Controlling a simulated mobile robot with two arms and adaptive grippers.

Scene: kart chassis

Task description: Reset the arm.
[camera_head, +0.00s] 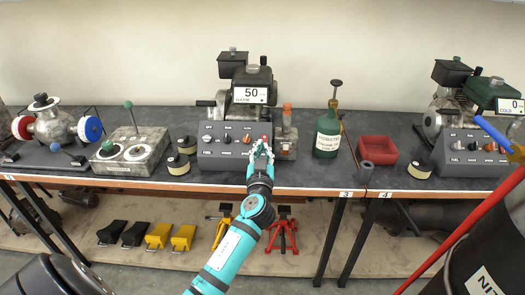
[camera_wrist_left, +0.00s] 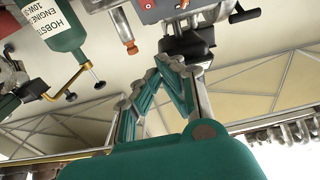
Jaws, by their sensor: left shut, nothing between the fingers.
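My left arm (camera_head: 230,245) is teal and reaches up from the bottom middle of the head view. Its gripper (camera_head: 261,148) is shut and empty, in front of the right part of a grey control box (camera_head: 226,146) with several knobs. A small engine with a display reading 50 (camera_head: 250,95) stands behind the box. In the left wrist view the gripper's fingers (camera_wrist_left: 168,62) meet near the upper middle, with nothing between them. The control box (camera_wrist_left: 150,8) shows upside down at the top of that view. My right gripper is not in view.
A green oil bottle (camera_head: 327,135), a red tray (camera_head: 378,151) and a second engine (camera_head: 465,100) stand to the right on the dark bench. A lever box (camera_head: 132,152) and small round tins (camera_head: 178,164) are to the left. Jack stands (camera_head: 282,232) sit on the shelf below.

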